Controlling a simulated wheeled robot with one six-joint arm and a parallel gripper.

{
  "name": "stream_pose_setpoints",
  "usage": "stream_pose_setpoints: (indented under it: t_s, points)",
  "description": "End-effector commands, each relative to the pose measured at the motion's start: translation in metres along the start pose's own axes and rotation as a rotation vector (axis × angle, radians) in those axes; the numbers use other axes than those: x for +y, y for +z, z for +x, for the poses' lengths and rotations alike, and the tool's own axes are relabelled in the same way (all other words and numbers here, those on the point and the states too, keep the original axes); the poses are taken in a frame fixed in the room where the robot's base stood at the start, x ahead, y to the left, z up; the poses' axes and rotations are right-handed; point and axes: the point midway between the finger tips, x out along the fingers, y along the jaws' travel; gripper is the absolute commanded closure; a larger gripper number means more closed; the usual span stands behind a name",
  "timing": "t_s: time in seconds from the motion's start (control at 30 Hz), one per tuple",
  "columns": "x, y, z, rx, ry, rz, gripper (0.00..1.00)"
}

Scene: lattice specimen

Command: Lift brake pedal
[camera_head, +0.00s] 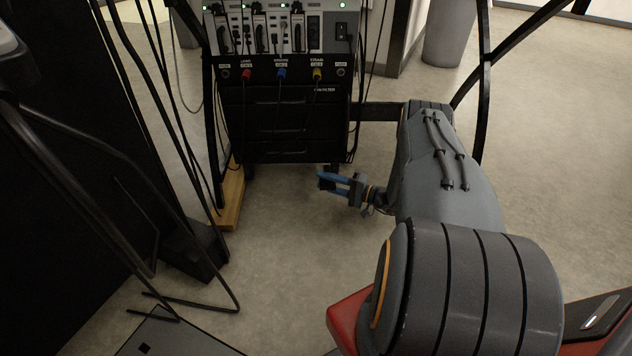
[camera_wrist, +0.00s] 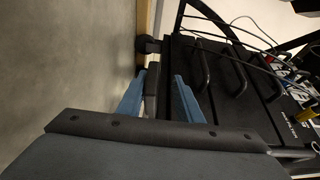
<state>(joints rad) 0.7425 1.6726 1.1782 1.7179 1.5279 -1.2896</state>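My gripper (camera_head: 321,180) is low above the floor, just in front of the bottom right of a black equipment cart (camera_head: 285,135). In the wrist view its two blue fingers (camera_wrist: 159,80) stand apart with a gap between them. A narrow grey and black piece (camera_wrist: 152,88), possibly the brake pedal, shows in that gap near a black caster (camera_wrist: 149,45) under the cart. I cannot tell whether the fingers touch it. In the head view I cannot make out the pedal; a dark cart foot (camera_head: 331,167) shows just above the fingers.
The cart carries drawers, coloured plugs and hanging cables (camera_head: 279,105). A wooden block (camera_head: 231,200) lies on the floor left of the cart. Black bent tubes (camera_head: 190,300) stand at the left. A grey bin (camera_head: 450,35) is at the back right. The floor (camera_head: 290,250) before the cart is clear.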

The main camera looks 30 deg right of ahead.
Motion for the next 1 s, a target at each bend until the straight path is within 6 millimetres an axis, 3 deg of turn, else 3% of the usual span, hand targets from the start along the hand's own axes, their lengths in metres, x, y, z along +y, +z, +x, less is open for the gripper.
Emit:
stream_pose_setpoints:
  t_s: [0.23, 0.6, 0.8, 1.0]
  points:
    - [0.001, -0.001, 0.027, 0.001, 0.0, 0.002, 0.69]
    - [0.001, 0.002, 0.035, -0.001, 0.0, 0.005, 0.69]
    - [0.001, 0.002, 0.034, -0.001, 0.0, 0.006, 1.0]
    - [0.001, 0.002, 0.034, -0.001, 0.001, 0.006, 1.0]
